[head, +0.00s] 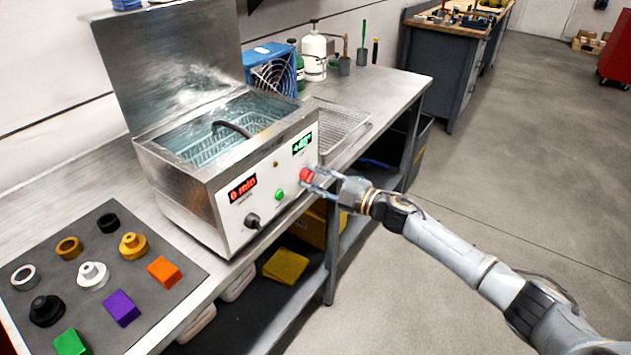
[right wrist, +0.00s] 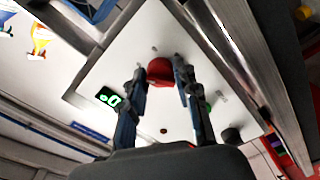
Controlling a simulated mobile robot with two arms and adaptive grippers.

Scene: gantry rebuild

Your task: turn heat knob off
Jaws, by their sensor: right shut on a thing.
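The heat knob (head: 306,174) is red and sits on the front panel of the steel ultrasonic-style bath (head: 185,190), below the green display (head: 302,143). My right gripper (head: 314,180) reaches it from the right and is shut on it. In the right wrist view the red knob (right wrist: 161,72) lies between the two fingertips (right wrist: 163,80), and the green display (right wrist: 108,97) shows at left. A black knob (head: 253,221), a green button (head: 279,195) and a red display reading "0 min" (head: 242,187) share the panel. My left gripper is out of view.
The bath's lid (head: 170,65) stands open over a wire basket in liquid. A dark mat (head: 90,255) with several coloured parts lies at left. A wire rack (head: 338,125), blue fan unit (head: 270,70) and white bottle (head: 314,55) stand behind. Open floor lies to the right.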

